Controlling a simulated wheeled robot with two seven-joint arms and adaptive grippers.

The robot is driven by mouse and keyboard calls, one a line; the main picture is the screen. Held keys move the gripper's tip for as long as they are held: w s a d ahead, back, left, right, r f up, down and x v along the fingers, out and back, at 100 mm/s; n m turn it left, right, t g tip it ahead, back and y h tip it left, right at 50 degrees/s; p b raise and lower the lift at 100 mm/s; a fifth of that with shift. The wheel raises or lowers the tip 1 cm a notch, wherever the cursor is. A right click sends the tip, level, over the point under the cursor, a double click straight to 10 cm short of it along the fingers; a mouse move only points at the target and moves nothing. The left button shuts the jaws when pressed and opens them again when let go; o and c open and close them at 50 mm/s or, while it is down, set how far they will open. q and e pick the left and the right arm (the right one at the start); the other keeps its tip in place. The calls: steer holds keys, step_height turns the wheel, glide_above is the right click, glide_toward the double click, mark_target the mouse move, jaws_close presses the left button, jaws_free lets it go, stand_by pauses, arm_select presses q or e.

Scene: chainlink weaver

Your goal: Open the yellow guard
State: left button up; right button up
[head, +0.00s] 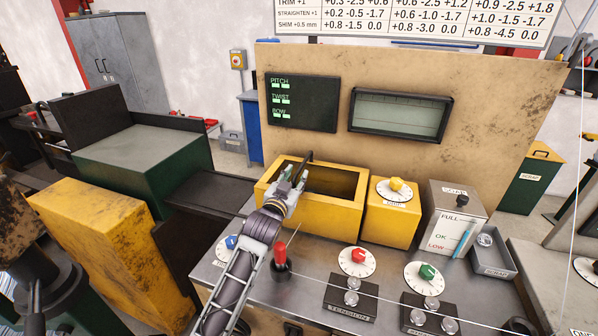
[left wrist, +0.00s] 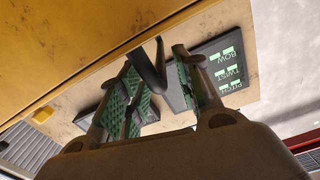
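The yellow guard (head: 336,215) is a yellow box-like housing on the grey bench, below the backboard. A dark opening shows in its top. A thin dark handle (head: 308,157) stands up at its left part. My left gripper (head: 293,174) is over the left end of the guard, at the handle. In the left wrist view my left gripper (left wrist: 162,88) has its green-padded fingers apart. The dark handle (left wrist: 150,68) shows in the gap between them, by the yellow surface (left wrist: 95,45). I cannot tell whether a finger touches it. My right gripper is not in view.
A yellow box with a white dial (head: 395,190) stands just right of the guard. A red-knobbed lever (head: 280,255) rises from the bench near my left forearm. Red and green dials (head: 357,262) sit in front. The backboard (head: 470,110) closes the rear.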

mark_target(299, 169)
arm_select(q)
steer(key=shift+x, duration=2)
jaws_close()
